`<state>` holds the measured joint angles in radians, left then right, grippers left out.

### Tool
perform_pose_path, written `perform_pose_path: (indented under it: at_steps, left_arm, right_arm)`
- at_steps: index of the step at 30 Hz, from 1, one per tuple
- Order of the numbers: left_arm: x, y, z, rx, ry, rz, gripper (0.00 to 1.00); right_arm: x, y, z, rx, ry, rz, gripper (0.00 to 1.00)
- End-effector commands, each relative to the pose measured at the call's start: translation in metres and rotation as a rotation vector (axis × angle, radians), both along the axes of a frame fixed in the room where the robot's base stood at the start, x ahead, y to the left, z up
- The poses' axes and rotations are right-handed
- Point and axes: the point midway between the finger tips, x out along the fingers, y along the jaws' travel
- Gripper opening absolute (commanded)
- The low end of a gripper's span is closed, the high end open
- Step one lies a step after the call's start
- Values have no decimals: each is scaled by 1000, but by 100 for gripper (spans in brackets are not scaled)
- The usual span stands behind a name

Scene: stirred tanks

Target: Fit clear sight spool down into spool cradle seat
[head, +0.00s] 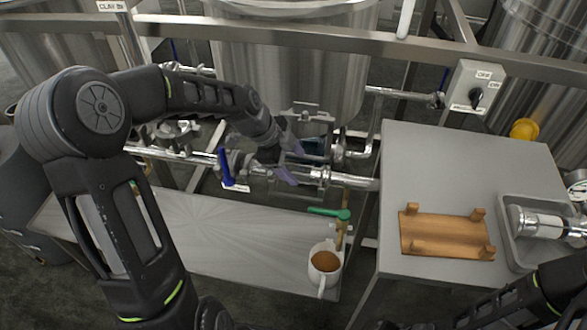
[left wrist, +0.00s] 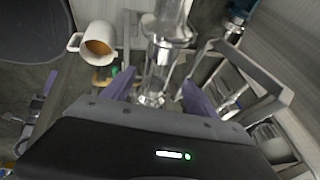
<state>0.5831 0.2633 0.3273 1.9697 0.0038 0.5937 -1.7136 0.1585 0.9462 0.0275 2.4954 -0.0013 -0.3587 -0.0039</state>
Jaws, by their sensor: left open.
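A clear sight spool (head: 305,174) with metal ends lies in line with the steel pipes, below the middle tank. In the left wrist view the see-through spool (left wrist: 160,70) shows between my purple fingertips. My left gripper (head: 299,160) is open, with one finger to each side of the spool; I cannot tell whether they touch it. The cradle seat under the spool is mostly hidden, so I cannot tell how fully the spool sits. Another spool (head: 545,224), with a whitish middle, lies in a grey tray (head: 508,255). My right gripper is out of view.
A wooden rest (head: 446,234) with upright pegs stands empty on the grey table (head: 420,165). A white mug (head: 325,272) of brown liquid stands below a green-handled valve (head: 330,213). A blue-handled valve (head: 224,168) is left of the spool. A rail crosses above.

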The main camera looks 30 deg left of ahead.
Motion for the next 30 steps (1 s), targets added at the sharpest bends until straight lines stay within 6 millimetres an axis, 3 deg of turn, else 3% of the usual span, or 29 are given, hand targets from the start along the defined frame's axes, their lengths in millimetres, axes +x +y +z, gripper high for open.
perform_pose_path:
  at_steps: [6,12,30]
  left_arm:
    - [1,0,45,1,-5,0,67]
    - [1,0,67,1,-2,0,67]
    - [1,0,70,0,-1,-1,67]
  right_arm:
    - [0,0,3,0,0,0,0]
    - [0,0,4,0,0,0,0]
    - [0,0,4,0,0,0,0]
